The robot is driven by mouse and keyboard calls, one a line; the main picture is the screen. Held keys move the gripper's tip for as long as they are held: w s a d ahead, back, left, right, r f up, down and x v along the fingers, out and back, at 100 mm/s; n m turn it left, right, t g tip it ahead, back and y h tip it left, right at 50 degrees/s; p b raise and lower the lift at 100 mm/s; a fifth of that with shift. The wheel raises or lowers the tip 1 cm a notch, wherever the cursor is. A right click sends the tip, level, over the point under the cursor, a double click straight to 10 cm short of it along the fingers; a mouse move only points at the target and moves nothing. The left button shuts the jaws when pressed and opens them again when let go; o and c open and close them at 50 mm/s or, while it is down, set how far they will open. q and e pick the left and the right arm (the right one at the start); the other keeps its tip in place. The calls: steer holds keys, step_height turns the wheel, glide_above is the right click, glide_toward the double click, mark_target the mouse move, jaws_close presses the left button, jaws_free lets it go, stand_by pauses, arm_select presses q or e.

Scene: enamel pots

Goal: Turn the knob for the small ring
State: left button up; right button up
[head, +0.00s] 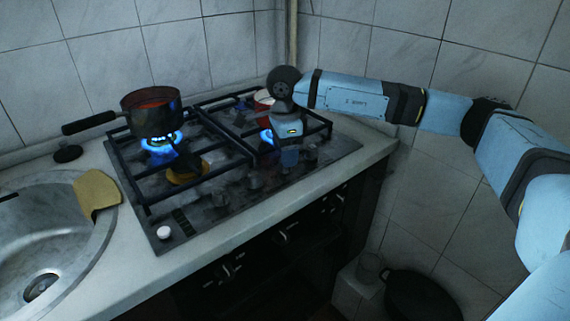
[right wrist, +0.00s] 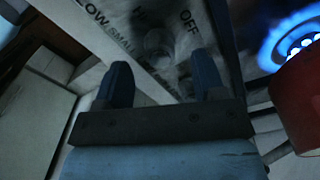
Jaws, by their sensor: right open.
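My right gripper (head: 289,158) points down over the right end of the stove's knob row, its fingers apart and empty. In the right wrist view, a round knob (right wrist: 158,42) shows between and just beyond the open fingertips (right wrist: 161,62). It is dim and blurred; I cannot tell whether the fingers touch it. The panel (right wrist: 105,18) around it carries the words LOW, SMALL and OFF. A blue flame (head: 266,136) burns beside my gripper in the head view, and it is also bright in the right wrist view (right wrist: 290,35). My left gripper is out of view.
A dark red pot (head: 153,116) with a long black handle stands over another blue flame at the back left. A red and white pot (head: 263,98) is partly behind my right wrist. A sink (head: 45,235) with a yellow cloth (head: 97,192) lies left. The tiled wall is close behind.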

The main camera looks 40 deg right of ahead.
step_height(320, 180, down, 3)
steer(key=shift+r, duration=0.1)
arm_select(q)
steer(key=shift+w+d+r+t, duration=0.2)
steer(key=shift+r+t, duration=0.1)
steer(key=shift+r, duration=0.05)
arm_select(e)
steer(key=shift+f, duration=0.2)
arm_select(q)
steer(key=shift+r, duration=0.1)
arm_select(e)
steer(key=c, duration=0.9)
steer(key=shift+c, duration=0.2)
